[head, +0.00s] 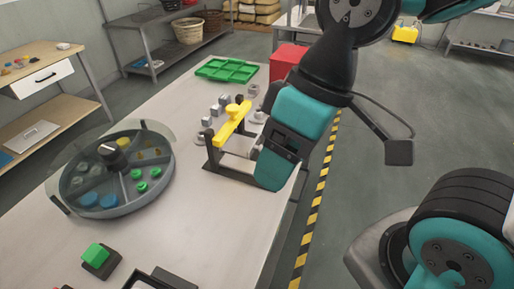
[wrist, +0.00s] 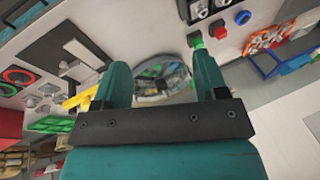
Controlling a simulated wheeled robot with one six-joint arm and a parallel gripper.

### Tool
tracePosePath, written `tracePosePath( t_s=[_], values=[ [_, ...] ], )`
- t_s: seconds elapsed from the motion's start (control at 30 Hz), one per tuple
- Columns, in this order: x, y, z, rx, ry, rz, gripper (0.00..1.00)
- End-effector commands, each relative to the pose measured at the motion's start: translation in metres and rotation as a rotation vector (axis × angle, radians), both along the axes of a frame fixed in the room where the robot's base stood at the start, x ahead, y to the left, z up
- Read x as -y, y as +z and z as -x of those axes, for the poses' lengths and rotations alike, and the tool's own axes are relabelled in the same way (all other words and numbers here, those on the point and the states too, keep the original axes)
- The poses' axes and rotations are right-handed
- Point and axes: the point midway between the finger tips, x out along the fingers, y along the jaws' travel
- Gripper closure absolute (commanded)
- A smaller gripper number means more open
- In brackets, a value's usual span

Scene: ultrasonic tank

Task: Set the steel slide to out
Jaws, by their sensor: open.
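I cannot tell for sure which part is the steel slide. In the wrist view a pale metallic block (wrist: 75,48) sits on a dark plate at the upper left, and it may be the slide. In the head view a black frame (head: 212,158) with a yellow bar (head: 232,124) and a pale crosspiece stands on the table, partly behind my arm. The yellow bar also shows in the wrist view (wrist: 80,98). My gripper (wrist: 165,75) is open and empty, its two teal fingers apart. In the head view it hangs beside the frame's right end, and its fingertips are hard to make out.
A round divided tray (head: 72,206) with a clear cover stands left of the frame. A green tray (head: 228,70), a red box (head: 289,62) and several small grey parts are farther back. A green block (head: 96,254) sits at the near left.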

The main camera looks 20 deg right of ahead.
Motion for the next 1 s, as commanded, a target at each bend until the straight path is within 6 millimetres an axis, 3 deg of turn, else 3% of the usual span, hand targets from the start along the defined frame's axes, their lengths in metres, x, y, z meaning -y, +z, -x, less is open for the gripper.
tracePosePath(
  t_s=[0.47,0.53,0.63,0.77,0.9,1.0],
  values=[
    [0.0,0.0,0.0,0.0,0.0,0.0,0.34],
    [0.0,0.0,-0.001,0.001,0.0,0.001,0.45],
    [0.002,-0.004,-0.017,0.009,0.004,0.018,0.47],
    [0.014,-0.017,-0.08,0.037,0.028,0.093,0.47],
    [0.045,-0.045,-0.173,0.054,0.071,0.207,0.47],
    [0.07,-0.068,-0.229,0.051,0.098,0.275,0.47]
  ],
)
